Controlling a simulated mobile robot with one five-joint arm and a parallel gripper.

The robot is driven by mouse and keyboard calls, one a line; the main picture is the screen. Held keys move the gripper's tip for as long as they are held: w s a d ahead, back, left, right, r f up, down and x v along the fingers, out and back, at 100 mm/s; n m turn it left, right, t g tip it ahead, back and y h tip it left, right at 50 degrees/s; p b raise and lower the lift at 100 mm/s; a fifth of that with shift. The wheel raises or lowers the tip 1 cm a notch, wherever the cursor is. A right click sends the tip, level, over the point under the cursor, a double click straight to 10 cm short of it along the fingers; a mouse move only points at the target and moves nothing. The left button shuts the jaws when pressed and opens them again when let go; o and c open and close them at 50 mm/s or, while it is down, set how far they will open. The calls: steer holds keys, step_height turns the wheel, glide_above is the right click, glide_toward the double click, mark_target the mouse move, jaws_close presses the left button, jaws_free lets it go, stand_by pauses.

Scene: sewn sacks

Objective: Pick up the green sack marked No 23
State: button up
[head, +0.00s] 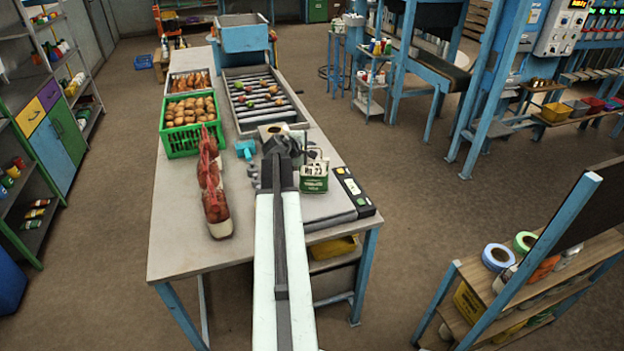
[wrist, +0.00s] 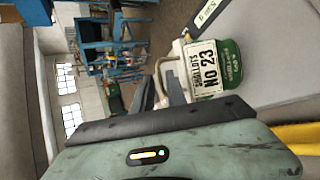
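The green sack marked No 23 (head: 314,184) stands on the table beside the right side of my gripper in the head view. In the wrist view the sack (wrist: 232,76) shows a green body and a white label reading "SHALLOTS No 23". A pale loop or handle (wrist: 158,68) reaches from it toward my fingers. In the head view the fingertips of my gripper (head: 280,138) are hard to make out.
A green crate (head: 183,142) of brown produce and a roller tray (head: 240,122) lie behind. A teal tool (head: 245,149) lies near my gripper. A black-and-yellow device (head: 352,190) lies right of the sack, near the table edge.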

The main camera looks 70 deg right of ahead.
mark_target(315, 148)
steer(key=b+x, duration=0.1)
steer(key=x, duration=0.2)
steer(key=shift+s+d+f, duration=0.1)
steer(key=shift+d+f, duration=0.05)
steer(key=shift+d, duration=0.25)
steer(key=shift+a, duration=0.1)
jaws_close()
stand_by(0.8)
